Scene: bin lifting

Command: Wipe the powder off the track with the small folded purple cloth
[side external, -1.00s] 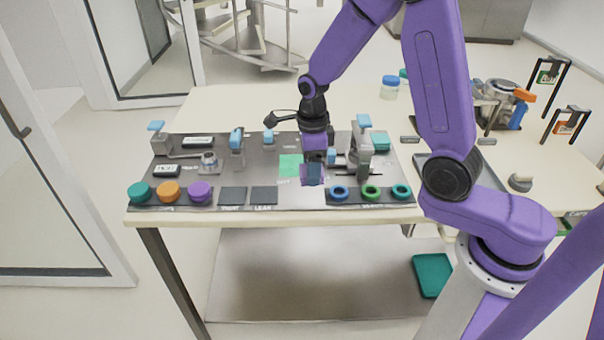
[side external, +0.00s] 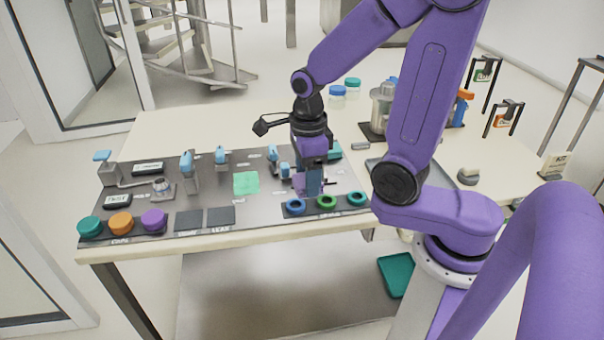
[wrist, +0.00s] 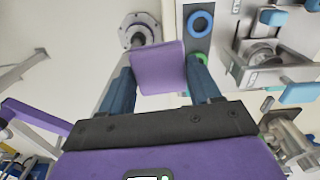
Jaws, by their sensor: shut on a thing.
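My gripper (side external: 313,190) is low over the right part of the dark work panel, just behind the row of rings. In the wrist view my gripper (wrist: 160,78) has its two blue fingers on either side of the folded purple cloth (wrist: 158,62) and is shut on it. The cloth is a small rounded square and hides what lies directly beneath it. In the side view a bit of purple shows by the fingertips. I cannot make out any powder, and I cannot tell the track for certain; the fingers and cloth cover that area.
Blue, green and teal rings (side external: 327,201) stand close in front of my gripper. Blue-topped fixtures (side external: 187,172) stand to the left. A flat green square (side external: 246,183) lies on the panel (side external: 270,205). Round coloured knobs (side external: 121,223) line the front left. Jars (side external: 337,95) stand behind.

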